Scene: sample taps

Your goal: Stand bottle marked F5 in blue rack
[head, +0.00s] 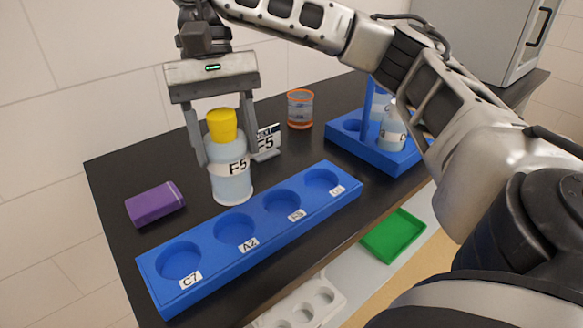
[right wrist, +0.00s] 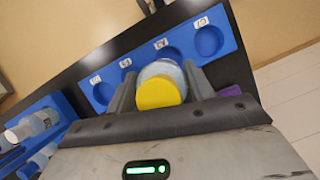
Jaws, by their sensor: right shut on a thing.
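The bottle marked F5 (head: 231,175) is clear with pale liquid, a white label and a yellow cap. My right gripper (head: 222,160) is shut on it, one finger on each side, and it is upright. It is just behind the long blue rack (head: 219,272); I cannot tell whether its base touches the table. The rack's round holes are empty, with front labels including C7, A2 and one that looks like F5; the far label is unclear. In the right wrist view the yellow cap (right wrist: 160,93) sits between the fingers (right wrist: 160,88). My left gripper is not in view.
An F5 sign (head: 267,142) stands behind the bottle. A purple box (head: 155,204) lies left, an orange-rimmed beaker (head: 300,110) behind. Another blue rack (head: 372,153) holds bottles at the right. A green tray (head: 393,235) and white rack (head: 304,304) sit lower, in front.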

